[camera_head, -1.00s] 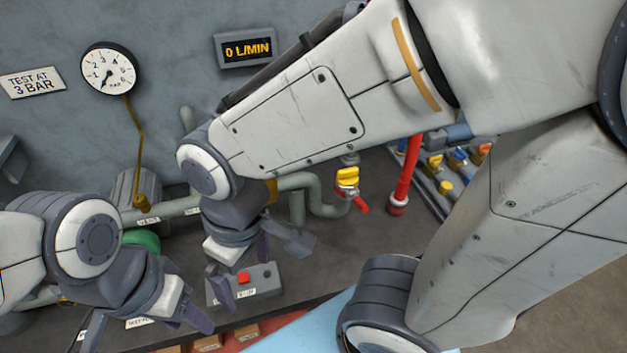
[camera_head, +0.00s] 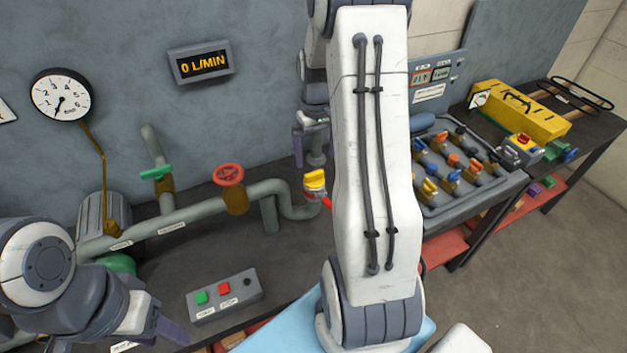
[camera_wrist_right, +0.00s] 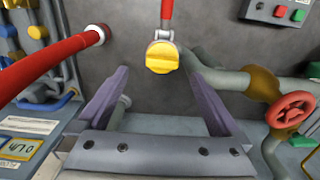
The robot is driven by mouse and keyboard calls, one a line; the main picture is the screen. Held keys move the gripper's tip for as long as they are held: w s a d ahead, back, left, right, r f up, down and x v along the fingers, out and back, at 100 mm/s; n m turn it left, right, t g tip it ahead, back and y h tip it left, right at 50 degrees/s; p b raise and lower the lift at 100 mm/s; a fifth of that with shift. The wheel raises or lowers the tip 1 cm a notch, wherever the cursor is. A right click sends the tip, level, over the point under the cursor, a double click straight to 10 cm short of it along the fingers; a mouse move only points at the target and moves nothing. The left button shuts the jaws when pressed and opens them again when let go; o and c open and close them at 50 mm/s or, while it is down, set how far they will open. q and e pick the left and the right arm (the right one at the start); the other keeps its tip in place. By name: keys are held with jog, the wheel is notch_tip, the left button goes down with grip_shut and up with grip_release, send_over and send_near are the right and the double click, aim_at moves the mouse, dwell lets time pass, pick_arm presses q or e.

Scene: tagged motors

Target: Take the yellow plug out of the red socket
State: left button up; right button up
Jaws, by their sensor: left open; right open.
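My right gripper (camera_head: 309,152) is partly hidden behind my own arm, near the pipe end. In the right wrist view the right gripper (camera_wrist_right: 158,72) is open and empty, with a yellow cap (camera_wrist_right: 162,57) on a pipe fitting beyond its fingertips. My left gripper (camera_head: 117,338) is open at the lower left, away from the panel.
Pipes with a red handwheel (camera_head: 229,175) and green lever (camera_head: 156,172) run along the bench. A button box (camera_head: 224,297) lies in front. A yellow case (camera_head: 520,112) stands at the right. My forearm hides the bench middle; a red hose (camera_wrist_right: 50,68) is beside the right gripper.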

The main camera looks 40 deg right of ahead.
aim_at(314, 172)
notch_tip(314, 172, down, 2)
jog(key=shift+a+f+p, duration=0.1)
jog(key=shift+f+p, duration=0.45)
jog(key=f, duration=0.1)
jog(key=f+p, duration=0.1)
jog(key=f, duration=0.1)
jog(key=shift+w+f+p, duration=0.2)
jog(key=shift+f+p, duration=0.05)
jog(key=shift+p, duration=0.05)
jog(key=shift+f, duration=0.5)
jog(key=c, duration=1.4)
jog(key=shift+r, duration=0.1)
